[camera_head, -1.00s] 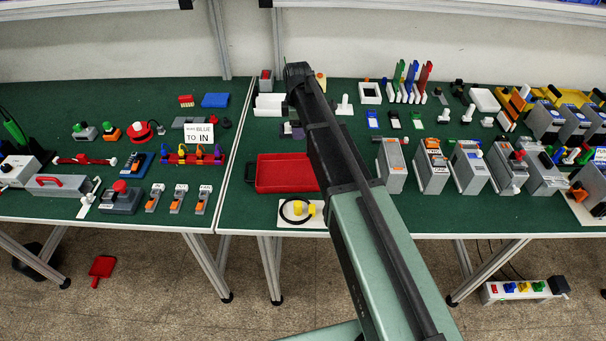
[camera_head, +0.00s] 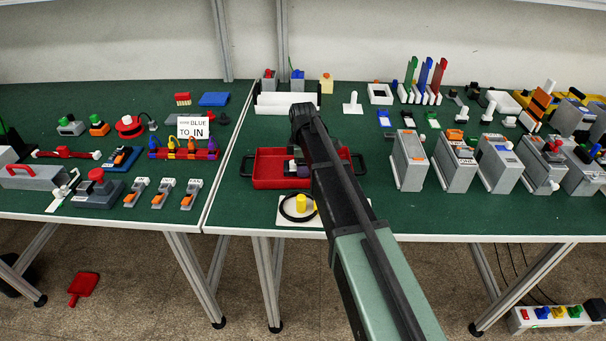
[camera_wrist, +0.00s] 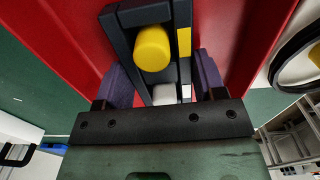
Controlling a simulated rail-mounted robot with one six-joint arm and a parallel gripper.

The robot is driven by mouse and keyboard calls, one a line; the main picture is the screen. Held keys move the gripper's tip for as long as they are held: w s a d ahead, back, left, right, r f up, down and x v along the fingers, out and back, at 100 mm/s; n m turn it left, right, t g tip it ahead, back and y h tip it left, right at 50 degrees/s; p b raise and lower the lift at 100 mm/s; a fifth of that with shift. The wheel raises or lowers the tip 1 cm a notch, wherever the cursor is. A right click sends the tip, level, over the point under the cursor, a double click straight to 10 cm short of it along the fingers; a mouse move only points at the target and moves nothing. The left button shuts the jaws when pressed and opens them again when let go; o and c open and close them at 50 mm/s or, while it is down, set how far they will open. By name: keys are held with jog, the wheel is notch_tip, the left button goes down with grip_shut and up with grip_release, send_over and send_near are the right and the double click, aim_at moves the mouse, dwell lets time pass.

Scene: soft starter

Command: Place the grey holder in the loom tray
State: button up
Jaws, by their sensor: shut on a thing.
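My gripper (camera_head: 298,168) points down over the red tray (camera_head: 262,182), the only tray I see that fits as the loom tray. In the wrist view, my gripper (camera_wrist: 155,78) is shut on the dark grey holder (camera_wrist: 119,45), with purple pieces at both sides of it. The holder has a yellow round knob and a yellow strip. The holder's grey body (camera_head: 290,166) shows in the head view inside the tray's outline, partly behind my arm. The tray's red surface (camera_wrist: 75,45) lies around the holder. I cannot tell whether the holder touches the tray floor.
A white plate with a black ring and yellow cylinders (camera_head: 301,203) lies just in front of the tray. A row of grey boxes (camera_head: 408,160) stands to the right. A long white block (camera_head: 286,103) stands behind. Green table surface is free left of the tray.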

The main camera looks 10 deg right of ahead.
jog(key=shift+r, duration=0.1)
jog(key=shift+f, duration=0.3)
jog(key=o, duration=1.1)
jog(key=shift+r, duration=0.1)
notch_tip(320, 180, up, 12)
jog(key=p, duration=1.2)
jog(key=shift+r+p, duration=0.25)
jog(key=shift+p, duration=0.05)
jog(key=s+m, duration=1.5)
jog(key=s, duration=1.2)
jog(key=shift+s+a+m, duration=0.15)
jog(key=shift+s+m, duration=0.1)
jog(key=shift+m, duration=0.15)
